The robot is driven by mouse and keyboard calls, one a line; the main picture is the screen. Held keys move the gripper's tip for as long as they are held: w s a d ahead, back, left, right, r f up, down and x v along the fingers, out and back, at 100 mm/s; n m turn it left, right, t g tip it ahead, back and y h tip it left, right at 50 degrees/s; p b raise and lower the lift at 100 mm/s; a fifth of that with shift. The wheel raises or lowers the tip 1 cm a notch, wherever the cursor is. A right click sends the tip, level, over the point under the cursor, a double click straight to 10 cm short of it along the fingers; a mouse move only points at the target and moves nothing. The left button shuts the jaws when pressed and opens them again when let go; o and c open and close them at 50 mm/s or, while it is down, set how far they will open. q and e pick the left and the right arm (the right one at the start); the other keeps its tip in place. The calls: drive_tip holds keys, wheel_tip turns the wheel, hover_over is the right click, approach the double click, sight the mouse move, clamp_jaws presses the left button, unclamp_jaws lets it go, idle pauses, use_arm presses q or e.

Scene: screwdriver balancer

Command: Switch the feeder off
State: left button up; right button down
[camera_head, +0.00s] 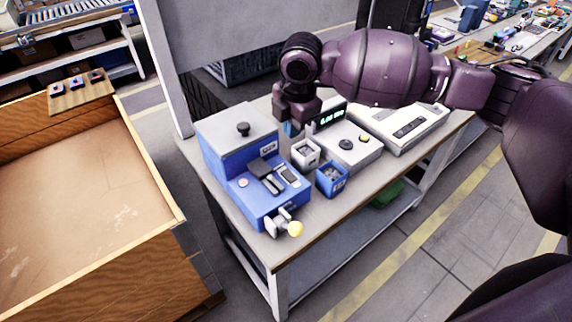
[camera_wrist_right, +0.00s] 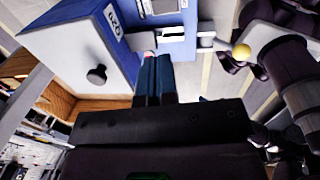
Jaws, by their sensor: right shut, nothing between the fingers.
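The blue machine with a grey top, which looks like the feeder (camera_head: 222,160), stands at the left end of the bench. It has a black knob (camera_head: 243,129) on top, a small pale round button (camera_head: 243,183) on its lower front, and a lever with a yellow ball (camera_head: 295,229). My right gripper (camera_head: 289,129) is shut and empty beside the feeder's far right side. In the wrist view its fingers (camera_wrist_right: 152,60) point at the feeder (camera_wrist_right: 85,45), and a small pinkish spot shows at their tips. Whether they touch is unclear. My left gripper is not in view.
A small white bin (camera_head: 305,153) and a blue bin (camera_head: 331,179) stand right of the feeder. Behind them are a grey unit with a lit display (camera_head: 331,117) and a white device (camera_head: 405,128). A wooden crate (camera_head: 150,180) stands at left.

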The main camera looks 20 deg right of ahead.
sight(286, 172)
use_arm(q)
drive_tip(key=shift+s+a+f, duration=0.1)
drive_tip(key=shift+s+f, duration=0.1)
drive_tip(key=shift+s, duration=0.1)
use_arm(e)
drive_tip(key=shift+w+a, duration=0.1)
drive_tip(key=shift+a, duration=0.05)
drive_tip(key=shift+f, duration=0.15)
drive_tip(key=f, duration=0.4)
drive_tip(key=w+f+b, duration=0.1)
drive_tip(key=f, duration=0.8)
drive_tip(key=shift+w+a+b, duration=0.25)
drive_tip(key=shift+w+b, duration=0.05)
drive_tip(key=shift+b, duration=0.1)
drive_tip(key=shift+f, duration=0.35)
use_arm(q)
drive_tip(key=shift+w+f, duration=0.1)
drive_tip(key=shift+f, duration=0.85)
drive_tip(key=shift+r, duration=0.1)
